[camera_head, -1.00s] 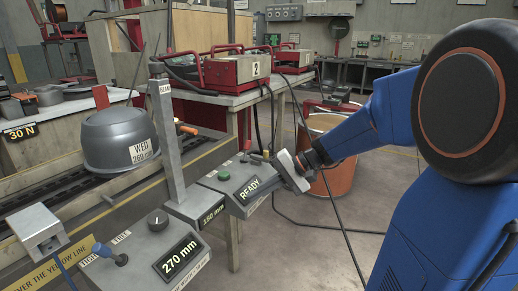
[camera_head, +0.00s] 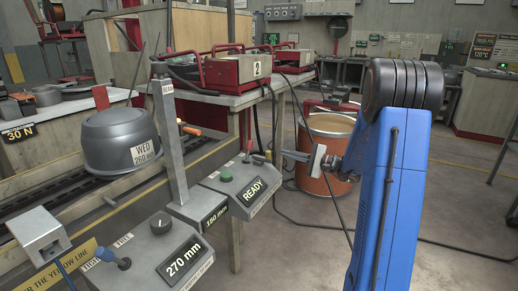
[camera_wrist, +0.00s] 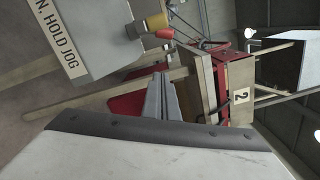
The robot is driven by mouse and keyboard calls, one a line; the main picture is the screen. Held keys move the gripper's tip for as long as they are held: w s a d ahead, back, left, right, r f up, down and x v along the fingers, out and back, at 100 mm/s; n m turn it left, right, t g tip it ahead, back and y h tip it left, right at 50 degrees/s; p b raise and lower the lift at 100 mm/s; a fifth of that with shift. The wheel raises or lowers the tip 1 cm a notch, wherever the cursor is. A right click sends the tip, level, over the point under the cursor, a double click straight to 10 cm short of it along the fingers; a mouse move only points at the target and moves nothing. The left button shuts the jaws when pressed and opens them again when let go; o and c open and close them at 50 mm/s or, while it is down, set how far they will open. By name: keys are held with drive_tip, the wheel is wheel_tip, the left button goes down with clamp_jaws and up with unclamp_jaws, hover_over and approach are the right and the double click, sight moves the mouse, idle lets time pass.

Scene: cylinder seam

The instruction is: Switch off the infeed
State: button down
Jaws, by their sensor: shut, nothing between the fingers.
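Two grey sloped control boxes stand at the front. The nearer box (camera_head: 140,255) has a 270 mm display, a black knob (camera_head: 160,223) and a blue-tipped lever (camera_head: 110,257). The farther box (camera_head: 222,186) has a READY display (camera_head: 254,191) and a green button (camera_head: 226,174). I cannot tell which control is the infeed's. My gripper (camera_head: 285,153) is shut and empty, right of the READY box and apart from it. In the wrist view the fingers (camera_wrist: 163,98) show beside a grey panel (camera_wrist: 75,35) lettered HOLD JOG, with a yellow and red knob (camera_wrist: 160,25).
A grey post (camera_head: 170,140) rises between the boxes. Red machines (camera_head: 220,72) stand on the table behind. An orange drum (camera_head: 328,180) stands behind my gripper.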

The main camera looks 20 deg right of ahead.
drive_tip(key=shift+w+a+r, duration=0.3)
drive_tip(key=shift+w+a, duration=0.7)
drive_tip(key=shift+a, duration=0.65)
drive_tip(key=shift+w+a+r, duration=0.35)
drive_tip(key=shift+w+a, duration=0.6)
drive_tip(key=shift+a, duration=0.65)
drive_tip(key=shift+w+a+r, duration=0.3)
drive_tip(key=shift+w+a, duration=0.7)
drive_tip(key=shift+a, duration=0.65)
drive_tip(key=shift+s+a+r+n, duration=0.25)
drive_tip(key=shift+a+r+n, duration=0.05)
drive_tip(key=shift+n, duration=0.45)
drive_tip(key=shift+s+a+r+n, duration=0.2)
drive_tip(key=shift+a+r+n, duration=0.1)
drive_tip(key=shift+n, duration=0.45)
drive_tip(key=shift+d, duration=0.1)
drive_tip(key=s+d, duration=0.5)
drive_tip(key=d, duration=0.5)
drive_tip(key=shift+s+f, duration=0.4)
drive_tip(key=shift+f, duration=0.05)
